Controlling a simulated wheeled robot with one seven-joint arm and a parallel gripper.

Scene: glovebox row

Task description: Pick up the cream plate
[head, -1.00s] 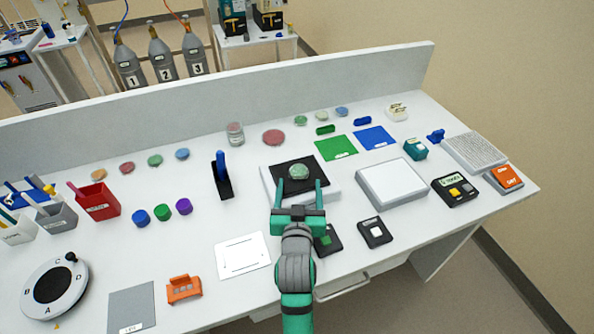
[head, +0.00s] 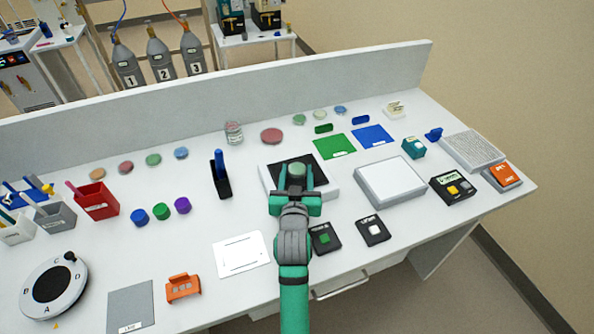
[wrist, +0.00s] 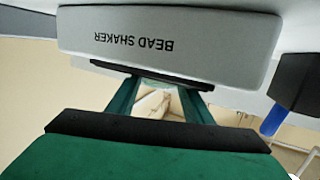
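My gripper (head: 296,177) is over the black pad (head: 274,172) on the bead shaker (head: 264,187), around a small round green dish (head: 297,169). The fingers are spread, one on each side of the dish; I cannot tell whether they touch it. In the wrist view the shaker's labelled front (wrist: 165,40) shows upside down, and a sliver of the dish (wrist: 162,83) shows between the fingers. A small cream object (head: 395,108) stands at the back right, well apart from my gripper; I cannot tell whether it is the cream plate.
A blue upright item in a black holder (head: 221,178) stands left of the shaker. A pale flat-topped box (head: 390,183) stands to the right. Small black devices (head: 324,238) lie in front. A low wall (head: 200,113) runs along the bench's back. A white sheet (head: 240,254) lies front left.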

